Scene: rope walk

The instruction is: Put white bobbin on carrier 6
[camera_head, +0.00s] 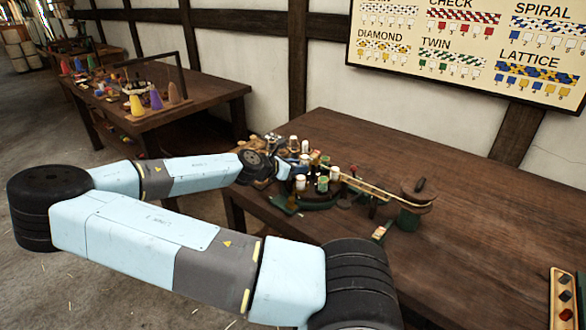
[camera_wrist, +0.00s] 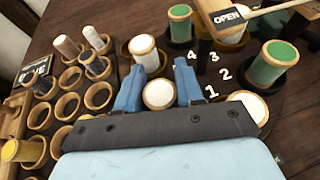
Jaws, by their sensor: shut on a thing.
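In the wrist view my gripper (camera_wrist: 159,70) has its two blue fingers on either side of a white bobbin (camera_wrist: 159,94), shut on it. The bobbin's round white end faces the camera; its lower part is hidden. Another white bobbin (camera_wrist: 143,47) stands just beyond the fingertips. The dark carrier plate (camera_wrist: 213,72) shows numbers 1, 2, 3 and 4; I see no 6. Green bobbins (camera_wrist: 272,62) (camera_wrist: 180,24) and a white bobbin (camera_wrist: 246,104) stand around it. In the head view my gripper (camera_head: 284,170) is at the left of the braiding machine (camera_head: 320,200), its fingers hard to make out.
A wooden rack of round cups (camera_wrist: 68,104) lies left in the wrist view, with a few bobbins and many empty cups.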

